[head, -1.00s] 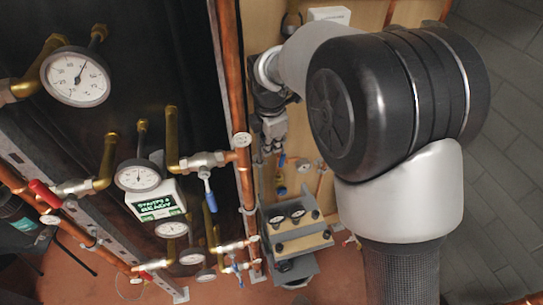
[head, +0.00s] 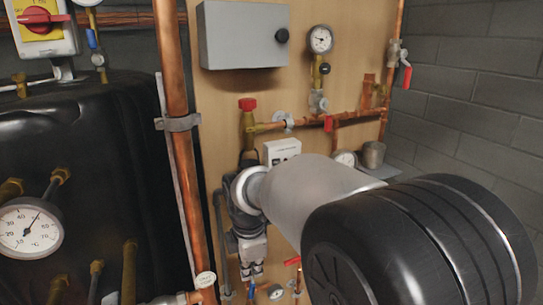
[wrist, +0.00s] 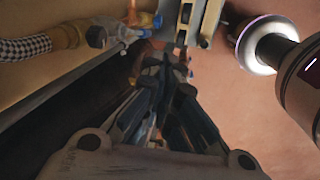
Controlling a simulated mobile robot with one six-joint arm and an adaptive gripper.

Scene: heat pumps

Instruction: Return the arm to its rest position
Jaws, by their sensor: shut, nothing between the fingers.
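My gripper (wrist: 172,70) shows in the wrist view, its two dark fingers brought together at the tips. It is shut and I see nothing held between them. The fingers point toward a grey metal part (wrist: 187,18) at the top of that view; I cannot tell the gap between them. In the head view my arm fills the lower right, with a large black joint and a pale grey link reaching left in front of the wooden panel (head: 345,90). The arm covers part of the panel's lower pipework.
A copper pipe (head: 177,130) stands upright left of my arm. A black tank (head: 105,150) and a dial gauge (head: 29,228) are further left. A grey box (head: 243,35) and a small gauge (head: 320,39) are on the panel. A block wall (head: 465,110) is at right.

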